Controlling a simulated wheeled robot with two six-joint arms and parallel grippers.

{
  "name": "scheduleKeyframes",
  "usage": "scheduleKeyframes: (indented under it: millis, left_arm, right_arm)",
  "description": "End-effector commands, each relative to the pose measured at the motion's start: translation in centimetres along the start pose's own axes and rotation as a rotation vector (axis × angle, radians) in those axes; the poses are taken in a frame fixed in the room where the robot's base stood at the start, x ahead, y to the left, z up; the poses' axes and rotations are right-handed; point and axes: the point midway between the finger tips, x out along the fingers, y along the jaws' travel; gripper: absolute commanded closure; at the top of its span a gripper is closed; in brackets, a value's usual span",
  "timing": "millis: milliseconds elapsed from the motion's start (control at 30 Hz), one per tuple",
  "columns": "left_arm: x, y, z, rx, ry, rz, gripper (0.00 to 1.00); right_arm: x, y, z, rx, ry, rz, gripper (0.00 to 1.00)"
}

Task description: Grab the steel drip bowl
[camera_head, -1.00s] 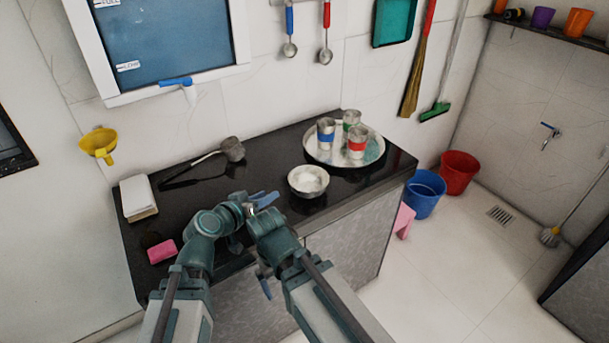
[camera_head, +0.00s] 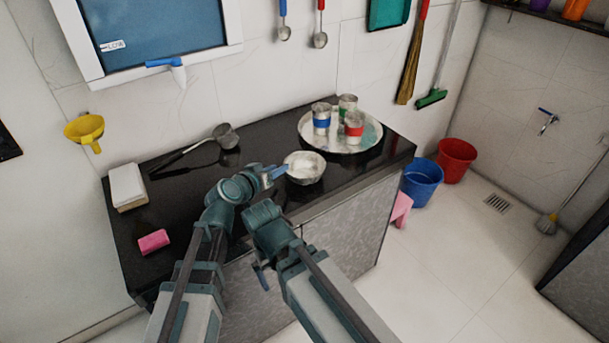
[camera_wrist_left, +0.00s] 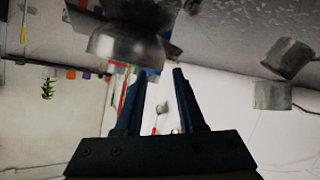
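The steel drip bowl (camera_head: 307,170) stands on the black counter (camera_head: 180,215), in front of the steel tray. My left gripper (camera_head: 279,171) is at the bowl's left side, its blue fingers near the rim. In the left wrist view the two fingers (camera_wrist_left: 158,75) are spread with nothing between them. There the bowl (camera_wrist_left: 122,46) shows beyond the fingertips, toward the upper left. I cannot tell whether a finger touches it. My right gripper (camera_head: 262,278) hangs low in front of the counter, mostly hidden by its own arm.
A steel tray (camera_head: 312,141) with three banded steel cups stands behind the bowl. A long-handled ladle (camera_head: 225,137), a white block (camera_head: 127,186) and a pink sponge (camera_head: 153,241) lie to the left. Blue and red buckets (camera_head: 422,181) stand on the floor at right.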

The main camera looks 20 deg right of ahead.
Motion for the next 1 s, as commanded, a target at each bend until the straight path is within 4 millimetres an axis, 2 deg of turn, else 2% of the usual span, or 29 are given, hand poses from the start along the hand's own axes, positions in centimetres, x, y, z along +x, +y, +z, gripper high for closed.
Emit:
scheduleKeyframes:
  millis: [167, 500, 767, 1000]
  left_arm:
    - [0.4, 0.0, -0.1, 0.0, 0.0, 0.0, 0.61]
    - [4.9, -0.4, -0.3, 0.0, 0.0, 0.0, 0.61]
    - [5.1, -0.2, -0.4, -0.001, 0.0, 0.0, 0.61]
    - [5.1, -0.2, -0.4, 0.0, 0.0, 0.0, 1.0]
  right_arm:
    - [0.1, 0.0, 0.0, 0.0, 0.0, 0.0, 0.0]
    - [1.6, -0.2, -0.1, 0.0, 0.0, 0.0, 0.0]
    - [1.6, -0.1, -0.1, 0.0, 0.0, 0.0, 0.0]
    - [1.6, -0.1, -0.1, 0.0, 0.0, 0.0, 0.0]
